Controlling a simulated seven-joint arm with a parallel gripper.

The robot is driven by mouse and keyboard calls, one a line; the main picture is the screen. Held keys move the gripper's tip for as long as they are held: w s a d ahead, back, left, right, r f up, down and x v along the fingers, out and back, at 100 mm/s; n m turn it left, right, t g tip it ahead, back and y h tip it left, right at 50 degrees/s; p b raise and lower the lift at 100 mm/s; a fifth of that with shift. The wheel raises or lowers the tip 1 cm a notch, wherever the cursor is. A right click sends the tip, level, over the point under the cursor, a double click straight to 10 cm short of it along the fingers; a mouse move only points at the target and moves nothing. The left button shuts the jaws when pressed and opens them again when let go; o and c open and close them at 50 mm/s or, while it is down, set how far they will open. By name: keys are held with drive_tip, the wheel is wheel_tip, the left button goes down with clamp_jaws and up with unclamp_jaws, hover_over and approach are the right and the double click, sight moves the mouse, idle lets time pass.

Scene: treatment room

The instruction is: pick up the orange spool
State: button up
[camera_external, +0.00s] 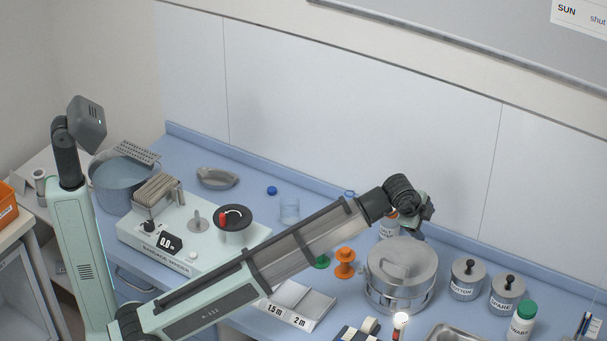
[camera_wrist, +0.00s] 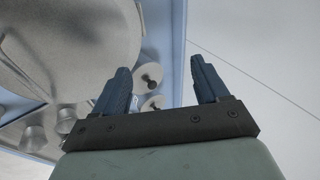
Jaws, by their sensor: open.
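The orange spool (camera_external: 345,262) stands upright on the blue counter in the external view, just left of the large metal drum. A green spool (camera_external: 321,261) is beside it on the left, partly hidden by my arm. My gripper (camera_external: 424,222) is up at the end of the arm, above and behind the drum, to the right of the orange spool and apart from it. In the wrist view my gripper (camera_wrist: 161,88) shows two dark blue fingers spread apart with nothing between them. The orange spool is not in the wrist view.
The metal drum (camera_external: 402,279) stands close right of the spool; it also fills the upper left of the wrist view (camera_wrist: 75,40). Lidded canisters (camera_external: 467,281) stand further right. A labelled tray (camera_external: 306,304) lies in front. The bandage winder (camera_external: 160,243) is at left. The wall is behind.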

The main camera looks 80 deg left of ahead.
drive_tip(key=s+a+f+m+g+h, duration=0.1)
drive_tip(key=s+a+f+m+g, duration=0.2)
drive_tip(key=s+a+m, duration=0.5)
drive_tip(key=m+g+h, duration=0.2)
drive_tip(key=m+g, duration=0.1)
drive_tip(key=m, duration=0.1)
hover_over(345, 259)
drive_tip(key=a, duration=0.1)
drive_tip(key=f, duration=0.2)
drive_tip(key=shift+w+a+f, duration=0.1)
drive_tip(key=shift+w+a, duration=0.1)
drive_tip(key=shift+w, duration=0.05)
drive_tip(key=shift+a+f, duration=0.1)
drive_tip(key=shift+f, duration=6.65)
drive_tip(key=c, duration=0.8)
